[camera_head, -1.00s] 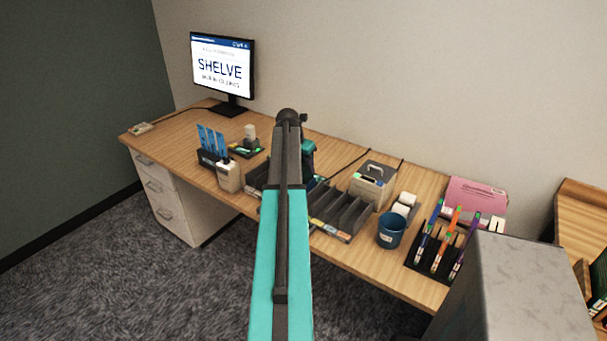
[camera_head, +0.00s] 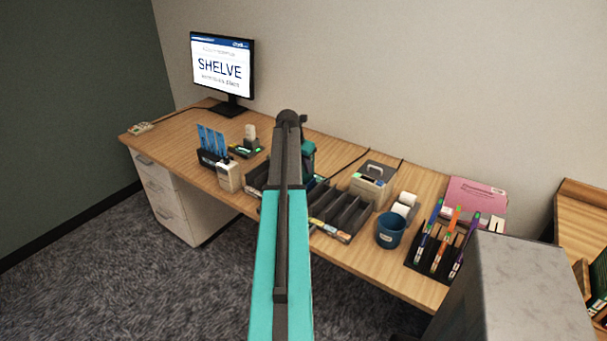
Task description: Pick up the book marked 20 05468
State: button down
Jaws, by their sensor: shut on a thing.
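No book with a readable mark 20 05468 shows in the head view. Dark books (camera_head: 600,270) stand at the right edge, partly cut off, and their labels are too small to read. My arm reaches up the middle of the view and hides part of the desk. My gripper is not visible; the arm hides its far end, so what it holds cannot be seen. The monitor (camera_head: 222,70) shows the word SHELVE, with smaller text that is blurred.
The wooden desk (camera_head: 180,130) carries a black sorter tray (camera_head: 346,217), a blue cup (camera_head: 390,231), a pen rack (camera_head: 440,250), a pink folder-like item (camera_head: 474,194) and a white device (camera_head: 229,176). A grey block (camera_head: 530,280) stands at front right. Carpet at front left is clear.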

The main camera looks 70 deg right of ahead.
jog(key=shift+r, duration=0.25)
notch_tip(320, 180, up, 10)
jog(key=shift+r+b, duration=0.1)
jog(key=shift+b, duration=1.15)
